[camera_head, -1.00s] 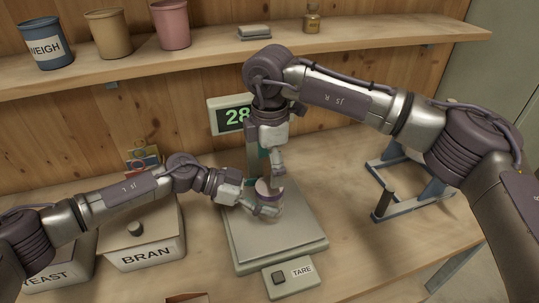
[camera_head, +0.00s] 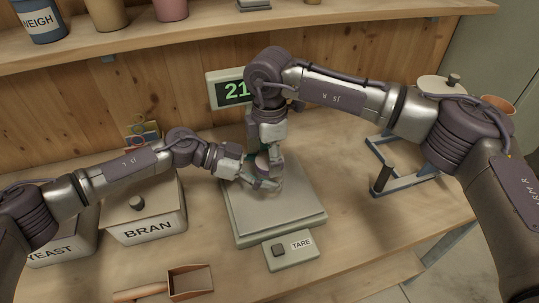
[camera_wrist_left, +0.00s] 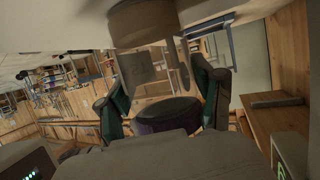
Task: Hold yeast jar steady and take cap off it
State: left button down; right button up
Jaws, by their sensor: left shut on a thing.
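The yeast jar (camera_head: 262,161) shows as a small pinkish piece between my two grippers, above the scale plate (camera_head: 295,222). My left gripper (camera_head: 262,182) comes in from the left and is shut on the jar. In the left wrist view a dark round top with a purple side (camera_wrist_left: 165,116) sits between the left finger pads. My right gripper (camera_head: 270,158) reaches down from above, close over the jar. Its fingertips are largely hidden, so I cannot tell whether they grip the cap. The join between cap and jar is hidden.
The scale's display (camera_head: 235,92) stands behind its plate, and the TARE box (camera_head: 290,250) is in front. The BRAN bin (camera_head: 150,225) and YEAST bin (camera_head: 60,248) stand left. A scoop (camera_head: 190,283) lies at the front edge. A blue-grey frame (camera_head: 405,180) stands right.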

jog(key=shift+c, duration=1.4)
jog(key=n, duration=1.9)
jog(key=shift+r+n, duration=0.1)
jog(key=shift+n, duration=0.3)
jog(key=n, duration=0.2)
jog(key=shift+n, duration=0.4)
jog(key=n, duration=0.4)
jog(key=shift+n, duration=0.4)
jog(key=n, duration=1.2)
jog(key=shift+n, duration=0.4)
jog(key=n, duration=1.3)
jog(key=shift+r+n, duration=0.1)
jog(key=shift+n, duration=0.3)
